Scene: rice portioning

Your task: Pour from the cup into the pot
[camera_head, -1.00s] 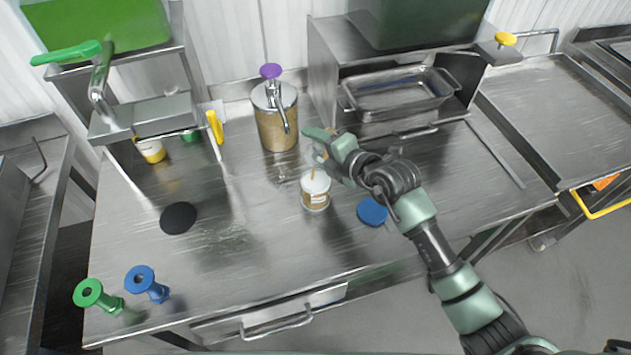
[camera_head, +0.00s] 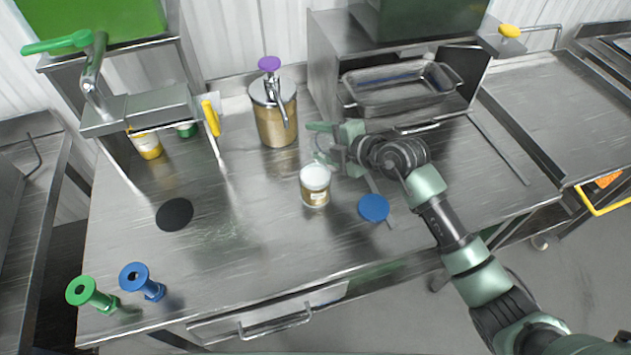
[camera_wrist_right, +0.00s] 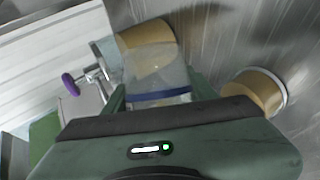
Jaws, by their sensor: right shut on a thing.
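My right gripper (camera_head: 335,145) is shut on a clear cup (camera_wrist_right: 150,72). In the head view the cup is faint, just behind and right of the pot. My left gripper is not in view.
A pump dispenser (camera_head: 275,118) with a purple knob stands behind the pot. A blue disc (camera_head: 373,207) lies to its right and a black disc (camera_head: 174,214) to its left. Green (camera_head: 92,294) and blue (camera_head: 141,281) spools stand front left. The front middle of the table (camera_head: 250,250) is clear.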

